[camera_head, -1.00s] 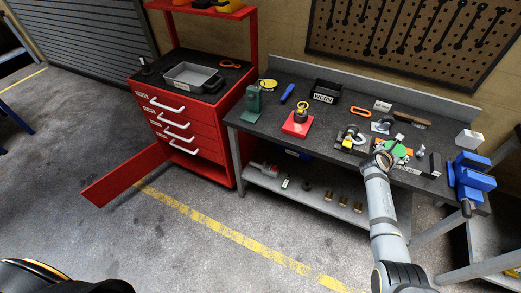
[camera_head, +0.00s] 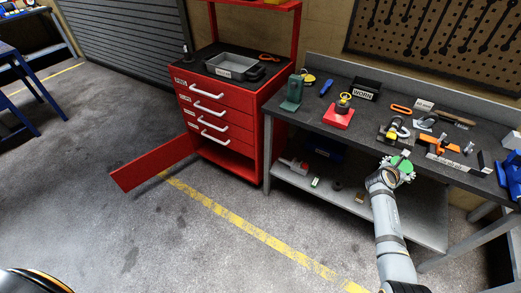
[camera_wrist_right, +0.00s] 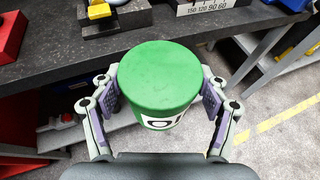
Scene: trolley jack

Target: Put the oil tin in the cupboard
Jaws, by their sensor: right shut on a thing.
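The oil tin is a green cylinder with a white label; it shows large in the right wrist view (camera_wrist_right: 160,78) and small in the head view (camera_head: 405,166). My right gripper (camera_wrist_right: 160,100) is shut on its sides, with one finger pad at each side. The tin is held just off the bench's front edge, clear of the top. The cupboard is the low open compartment (camera_head: 228,160) of the red cabinet, left of the bench. Its red door (camera_head: 140,168) stands wide open to the left. My left gripper is not in view.
The grey workbench (camera_head: 310,115) carries a red block (camera_head: 338,117), a black bin (camera_head: 366,89) and tools. Its lower shelf (camera_head: 340,203) holds small items. A grey tray (camera_head: 235,65) sits on the cabinet. The floor before the cabinet is clear.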

